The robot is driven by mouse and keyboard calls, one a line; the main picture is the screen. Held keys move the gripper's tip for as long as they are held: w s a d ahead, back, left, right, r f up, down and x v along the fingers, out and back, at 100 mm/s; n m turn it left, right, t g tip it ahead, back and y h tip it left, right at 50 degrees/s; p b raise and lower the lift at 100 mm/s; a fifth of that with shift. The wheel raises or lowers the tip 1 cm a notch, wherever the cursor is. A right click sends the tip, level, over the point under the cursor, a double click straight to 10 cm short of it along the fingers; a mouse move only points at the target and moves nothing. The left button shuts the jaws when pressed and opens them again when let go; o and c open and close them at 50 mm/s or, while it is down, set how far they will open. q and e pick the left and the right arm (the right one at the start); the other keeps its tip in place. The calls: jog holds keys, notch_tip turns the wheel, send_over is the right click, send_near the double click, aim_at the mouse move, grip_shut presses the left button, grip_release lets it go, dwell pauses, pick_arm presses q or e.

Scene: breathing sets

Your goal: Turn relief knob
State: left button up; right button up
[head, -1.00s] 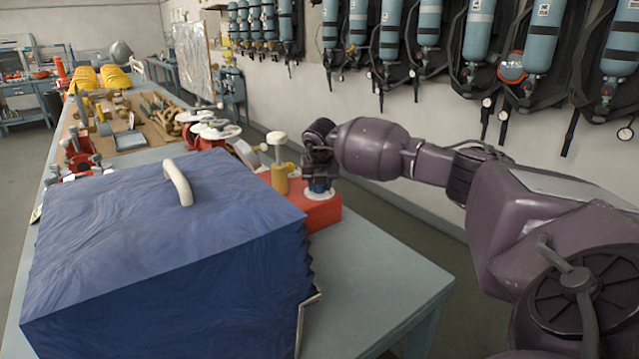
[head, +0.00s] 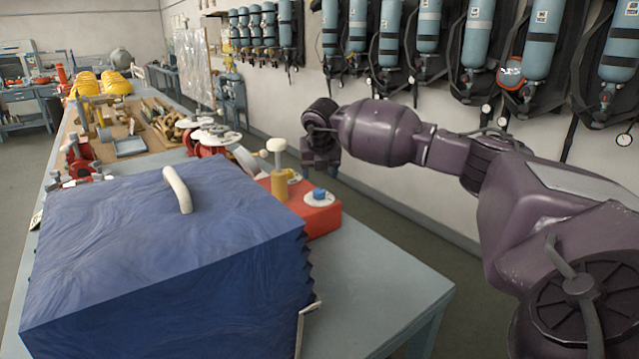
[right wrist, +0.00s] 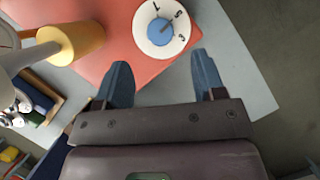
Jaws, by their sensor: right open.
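The relief knob (head: 319,193) is a small blue knob on a white marked dial, on top of a red box (head: 324,218) behind the blue case. In the right wrist view the knob (right wrist: 160,31) sits above and between my fingertips, with dial marks around it. My right gripper (head: 320,168) hangs just behind and above the knob in the head view. It is open and empty in the right wrist view (right wrist: 161,72), its two blue fingers apart and clear of the knob. My left gripper is not in view.
A large blue case (head: 150,240) with a pale handle fills the near left of the table. A yellow post with a white top (head: 278,165) stands on the red box beside the dial. Air tanks hang on the wall. The table's front right is clear.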

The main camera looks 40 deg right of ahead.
jog(key=shift+v, duration=1.85)
